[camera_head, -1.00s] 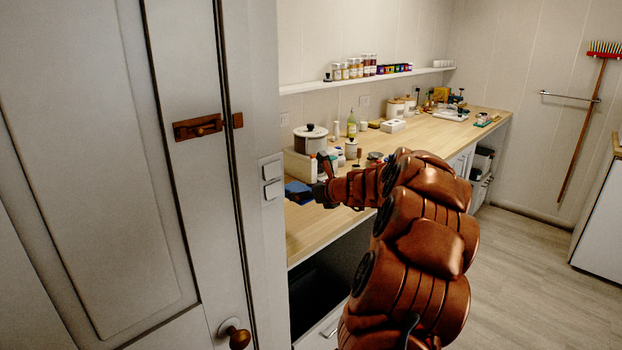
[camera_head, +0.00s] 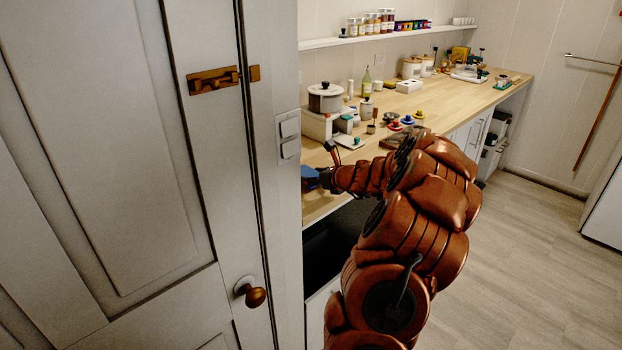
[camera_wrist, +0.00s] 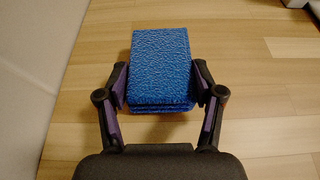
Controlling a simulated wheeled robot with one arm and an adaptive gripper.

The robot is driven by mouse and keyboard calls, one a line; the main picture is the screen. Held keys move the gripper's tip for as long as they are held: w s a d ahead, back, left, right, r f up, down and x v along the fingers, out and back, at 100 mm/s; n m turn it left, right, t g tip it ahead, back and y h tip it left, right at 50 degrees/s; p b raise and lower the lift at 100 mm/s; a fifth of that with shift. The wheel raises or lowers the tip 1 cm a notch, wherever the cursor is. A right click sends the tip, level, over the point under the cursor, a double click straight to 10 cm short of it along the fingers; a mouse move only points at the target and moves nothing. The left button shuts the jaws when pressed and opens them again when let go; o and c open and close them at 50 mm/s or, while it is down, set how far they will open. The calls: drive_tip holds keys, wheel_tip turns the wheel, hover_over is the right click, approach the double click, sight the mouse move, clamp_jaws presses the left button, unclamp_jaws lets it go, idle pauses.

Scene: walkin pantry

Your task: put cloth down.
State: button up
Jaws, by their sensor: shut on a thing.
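The blue cloth (camera_wrist: 160,68) is a folded, textured block in the wrist view, held between both fingers of my gripper (camera_wrist: 161,90). My gripper is shut on it, with the wooden counter (camera_wrist: 85,112) below. I cannot tell whether the cloth touches the counter. In the head view a small part of the blue cloth (camera_head: 310,178) shows at the counter's left end, beside the door frame. My gripper (camera_head: 322,179) is partly hidden there by the door frame.
A pot (camera_head: 325,97), a bottle (camera_head: 367,83) and several small items stand farther along the counter. Bare counter (camera_head: 445,103) shows toward the right. A shelf (camera_head: 360,38) with jars runs above.

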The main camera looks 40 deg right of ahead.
drive_tip(key=shift+f, duration=0.3)
drive_tip(key=o, duration=1.1)
drive_tip(key=shift+r, duration=0.15)
drive_tip(key=v, duration=1.2)
drive_tip(key=shift+a+b, duration=0.1)
drive_tip(key=shift+b, duration=0.2)
drive_tip(key=shift+a, duration=0.1)
